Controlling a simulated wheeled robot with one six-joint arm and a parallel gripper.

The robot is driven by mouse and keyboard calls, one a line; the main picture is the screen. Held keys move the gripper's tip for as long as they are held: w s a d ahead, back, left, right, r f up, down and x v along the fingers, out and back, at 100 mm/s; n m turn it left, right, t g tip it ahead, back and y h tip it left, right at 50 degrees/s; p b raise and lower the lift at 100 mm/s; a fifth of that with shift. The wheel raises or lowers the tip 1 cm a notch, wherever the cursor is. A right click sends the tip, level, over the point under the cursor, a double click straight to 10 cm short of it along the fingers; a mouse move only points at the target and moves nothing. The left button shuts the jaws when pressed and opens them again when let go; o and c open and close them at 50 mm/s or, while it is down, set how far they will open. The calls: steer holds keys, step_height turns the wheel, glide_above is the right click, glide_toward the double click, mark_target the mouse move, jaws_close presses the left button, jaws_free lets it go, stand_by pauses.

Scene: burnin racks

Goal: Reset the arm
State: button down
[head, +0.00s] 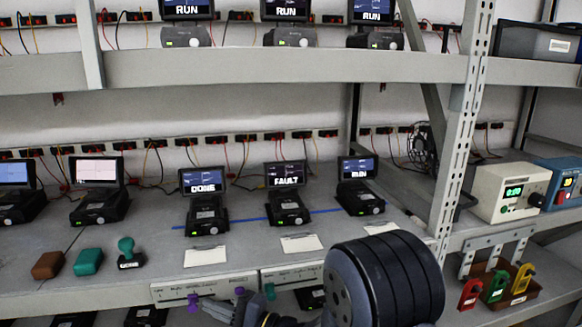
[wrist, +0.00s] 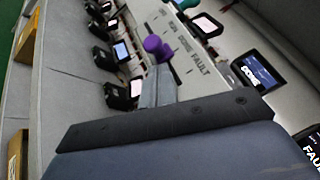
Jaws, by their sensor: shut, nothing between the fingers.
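My gripper (wrist: 158,82) shows in the wrist view as grey fingers beyond a dark bar, shut and empty. Purple knob-like pieces (wrist: 154,46) appear just past the fingertips; I cannot tell whether they touch. In the head view my gripper is low in the centre, partly cut off by the bottom edge, in front of the middle shelf's edge. My dark round arm joint covers part of the shelf there. Two purple pieces (head: 192,302) (head: 239,292) and a teal piece (head: 270,291) show near the shelf's front rail.
The middle shelf (head: 140,265) carries several testers, including ones reading DONE (head: 206,190), FAULT (head: 287,185) and RUN (head: 359,178). A brown block (head: 47,265), a teal block (head: 88,262) and a teal-handled stamp (head: 127,252) stand left. A rack post (head: 462,130) rises right.

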steer(key=shift+d+r, duration=0.25)
steer(key=shift+d, duration=0.65)
steer(key=shift+d+p, duration=0.4)
steer(key=shift+w+d+f, duration=0.15)
steer(key=shift+d, duration=0.05)
steer(key=shift+a, duration=0.1)
